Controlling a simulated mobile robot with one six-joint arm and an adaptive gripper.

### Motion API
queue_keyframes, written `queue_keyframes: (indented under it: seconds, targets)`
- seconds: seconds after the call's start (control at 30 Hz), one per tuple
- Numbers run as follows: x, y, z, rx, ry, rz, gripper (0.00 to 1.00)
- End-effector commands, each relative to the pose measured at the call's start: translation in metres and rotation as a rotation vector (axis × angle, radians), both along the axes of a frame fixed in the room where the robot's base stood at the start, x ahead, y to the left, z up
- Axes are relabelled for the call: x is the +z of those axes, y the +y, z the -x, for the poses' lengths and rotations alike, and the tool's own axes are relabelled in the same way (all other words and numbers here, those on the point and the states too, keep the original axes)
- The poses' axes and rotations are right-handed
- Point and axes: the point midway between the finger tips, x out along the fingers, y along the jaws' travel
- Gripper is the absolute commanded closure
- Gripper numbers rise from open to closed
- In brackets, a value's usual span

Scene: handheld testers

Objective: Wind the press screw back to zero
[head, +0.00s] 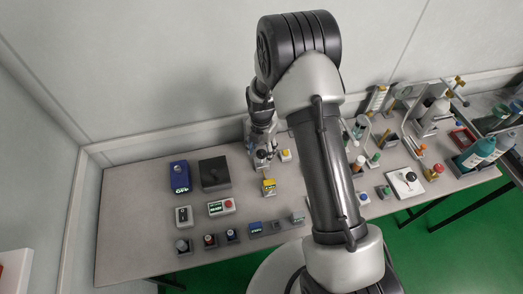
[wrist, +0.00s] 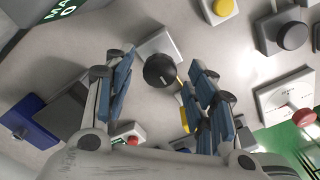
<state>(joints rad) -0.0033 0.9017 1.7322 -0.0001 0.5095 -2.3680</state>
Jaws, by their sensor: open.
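In the wrist view a dark round knob (wrist: 160,70) with a pale pointer line sits on a light grey block (wrist: 166,43). I cannot tell for certain whether this knob is the press screw. My gripper (wrist: 155,68) is open, with its blue-padded fingers on either side of the knob; contact is not clear. In the head view my gripper (head: 262,158) points down over the back middle of the table, and the knob under it is largely hidden.
A yellow button (head: 286,155) stands just right of my gripper. A yellow block (head: 269,187) is in front, and a blue tester (head: 180,177) and dark box (head: 214,173) are left. Bottles (head: 480,152) crowd the right. Bare table (head: 135,225) lies front left.

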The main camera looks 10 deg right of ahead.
Motion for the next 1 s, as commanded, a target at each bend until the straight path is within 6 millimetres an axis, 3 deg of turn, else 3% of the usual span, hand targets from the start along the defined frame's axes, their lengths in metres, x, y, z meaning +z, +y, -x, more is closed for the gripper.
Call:
queue_keyframes:
  seconds: [0.5,0.7,1.0]
  targets:
    - [0.098,0.0,-0.001,0.0,-0.004,0.001,0.49]
    - [0.113,0.0,0.0,0.0,0.0,0.0,0.49]
    - [0.114,0.0,0.0,0.0,0.001,0.0,0.49]
